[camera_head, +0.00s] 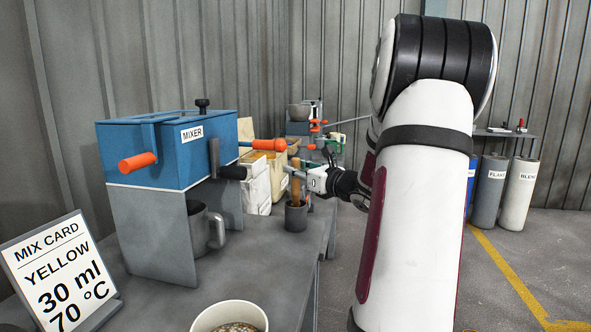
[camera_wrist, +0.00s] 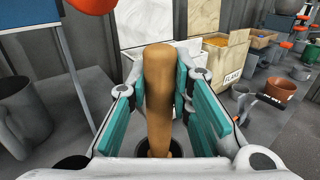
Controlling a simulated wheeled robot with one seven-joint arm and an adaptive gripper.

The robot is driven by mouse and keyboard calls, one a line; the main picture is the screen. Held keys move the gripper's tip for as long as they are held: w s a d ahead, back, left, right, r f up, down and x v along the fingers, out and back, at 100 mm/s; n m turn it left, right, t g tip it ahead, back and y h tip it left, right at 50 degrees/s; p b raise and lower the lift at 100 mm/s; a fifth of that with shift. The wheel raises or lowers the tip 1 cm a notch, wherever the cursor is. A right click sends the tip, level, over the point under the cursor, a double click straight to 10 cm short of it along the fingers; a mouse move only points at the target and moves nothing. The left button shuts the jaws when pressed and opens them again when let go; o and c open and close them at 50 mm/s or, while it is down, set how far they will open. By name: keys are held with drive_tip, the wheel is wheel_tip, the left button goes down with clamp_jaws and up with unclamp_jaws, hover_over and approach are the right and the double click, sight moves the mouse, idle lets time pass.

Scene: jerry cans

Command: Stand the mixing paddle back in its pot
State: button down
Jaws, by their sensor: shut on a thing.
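The wooden mixing paddle (camera_wrist: 160,95) is upright between the teal pads of my gripper (camera_wrist: 160,80) in the wrist view. My gripper is shut on its upper part. In the head view my gripper (camera_head: 308,178) comes in from the right, and the paddle (camera_head: 296,188) shows as a thin brown upright piece. Its lower end goes into the mouth of the small dark grey pot (camera_head: 296,218), which stands on the bench. How deep the paddle sits is hidden.
The blue mixer (camera_head: 165,150) with orange handles stands left on the grey bench (camera_head: 265,260), a grey mug (camera_head: 207,228) under it. Cream bags (camera_head: 257,183) stand behind the pot. A mix card (camera_head: 58,270) and a white bowl (camera_head: 230,316) are in front. Bench room lies right of the mixer.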

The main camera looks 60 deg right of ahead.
drive_tip(key=shift+f+b, duration=0.45)
drive_tip(key=shift+f, duration=0.15)
idle(0.3)
drive_tip(key=c, duration=1.4)
unclamp_jaws()
drive_tip(key=shift+o, duration=0.2)
drive_tip(key=v, duration=1.2)
